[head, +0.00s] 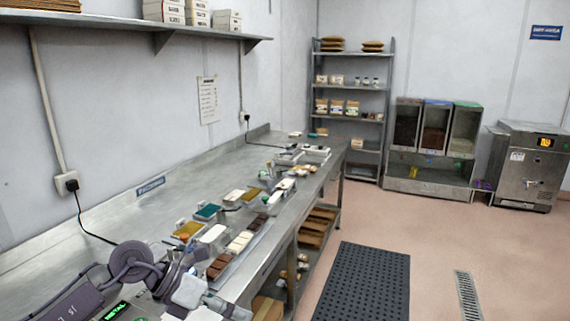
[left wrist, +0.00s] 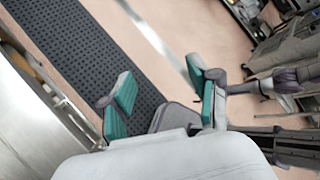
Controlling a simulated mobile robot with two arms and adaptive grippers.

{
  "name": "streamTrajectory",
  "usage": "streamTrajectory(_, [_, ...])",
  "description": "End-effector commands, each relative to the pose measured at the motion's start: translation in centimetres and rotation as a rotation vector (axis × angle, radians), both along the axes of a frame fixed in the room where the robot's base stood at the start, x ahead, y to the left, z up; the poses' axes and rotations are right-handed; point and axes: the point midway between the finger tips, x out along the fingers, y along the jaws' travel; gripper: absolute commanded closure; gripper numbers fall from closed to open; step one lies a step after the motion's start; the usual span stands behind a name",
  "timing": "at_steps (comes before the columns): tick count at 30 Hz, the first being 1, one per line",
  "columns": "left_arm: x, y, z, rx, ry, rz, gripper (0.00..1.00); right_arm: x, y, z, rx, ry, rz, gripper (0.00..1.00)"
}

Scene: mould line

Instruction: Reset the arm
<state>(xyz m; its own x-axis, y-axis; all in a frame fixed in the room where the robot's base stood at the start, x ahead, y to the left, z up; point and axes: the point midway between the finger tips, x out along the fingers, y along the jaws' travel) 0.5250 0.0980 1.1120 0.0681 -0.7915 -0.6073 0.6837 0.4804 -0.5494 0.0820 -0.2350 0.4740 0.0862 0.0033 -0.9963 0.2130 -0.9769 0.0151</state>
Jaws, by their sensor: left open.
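My left arm enters the head view at the lower left, bent low over the near end of the steel bench (head: 110,225). My left gripper (head: 226,306) is small and partly cut off there, close to the bench's front edge. In the left wrist view my left gripper (left wrist: 160,80) is open, its two teal-padded fingers wide apart with nothing between them. Behind the fingers are the floor and the black mat (left wrist: 85,45). My right gripper does not show clearly in either view.
Moulds and trays of brown, white and teal blocks (head: 240,241) line the bench beyond my arm. A wall shelf (head: 120,22) hangs above. A rack (head: 350,88), dispensers (head: 433,140) and a steel machine (head: 530,165) stand at the back. The floor beside the black mat (head: 365,285) is clear.

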Motion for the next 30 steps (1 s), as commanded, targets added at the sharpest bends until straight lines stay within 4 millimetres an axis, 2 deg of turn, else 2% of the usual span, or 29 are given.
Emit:
streamTrajectory(1, [-1.3,-3.5,0.9,-0.179,0.024,0.016,0.39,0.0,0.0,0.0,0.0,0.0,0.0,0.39])
streamTrajectory(3, [-2.1,-6.8,3.5,-0.441,0.065,0.083,0.39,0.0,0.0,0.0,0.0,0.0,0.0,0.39])
streamTrajectory(5, [-2.3,-8.3,6.0,-0.657,0.117,0.169,0.39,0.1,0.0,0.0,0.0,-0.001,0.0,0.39])
streamTrajectory(7, [-2.0,-8.4,8.5,-0.891,0.197,0.3,0.39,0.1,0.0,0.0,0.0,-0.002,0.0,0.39])
streamTrajectory(9, [-1.1,-7.0,10.0,-1.107,0.295,0.463,0.39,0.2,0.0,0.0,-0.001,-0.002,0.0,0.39])
streamTrajectory(11, [-0.1,-5.0,10.2,-1.27,0.393,0.624,0.39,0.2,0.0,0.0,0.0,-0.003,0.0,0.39])
streamTrajectory(12, [0.5,-3.2,9.7,-1.366,0.462,0.744,0.39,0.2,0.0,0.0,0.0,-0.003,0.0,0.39])
streamTrajectory(14, [1.1,-0.5,8.0,-1.488,0.573,0.939,0.39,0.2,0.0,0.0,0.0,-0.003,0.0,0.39])
streamTrajectory(17, [0.9,4.3,2.8,-1.628,0.775,1.3,0.39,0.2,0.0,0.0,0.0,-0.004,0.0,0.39])
streamTrajectory(19, [-0.5,7.0,-1.7,-1.668,0.914,1.557,0.39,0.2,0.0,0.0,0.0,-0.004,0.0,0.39])
streamTrajectory(21, [-2.9,8.9,-6.1,-1.666,1.042,1.798,0.39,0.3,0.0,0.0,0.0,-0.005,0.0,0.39])
streamTrajectory(24, [-7.2,10.6,-11.5,-1.602,1.201,2.104,0.39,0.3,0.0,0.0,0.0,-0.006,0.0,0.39])
streamTrajectory(28, [-12.3,11.3,-15.8,-1.482,1.345,2.385,0.39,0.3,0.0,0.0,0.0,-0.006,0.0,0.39])
streamTrajectory(29, [-13.4,11.3,-16.5,1.443,-1.364,-2.422,0.39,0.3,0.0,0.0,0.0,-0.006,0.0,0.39])
streamTrajectory(30, [-14.8,11.4,-17.4,1.362,-1.357,-2.414,0.39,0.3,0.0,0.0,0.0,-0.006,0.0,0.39])
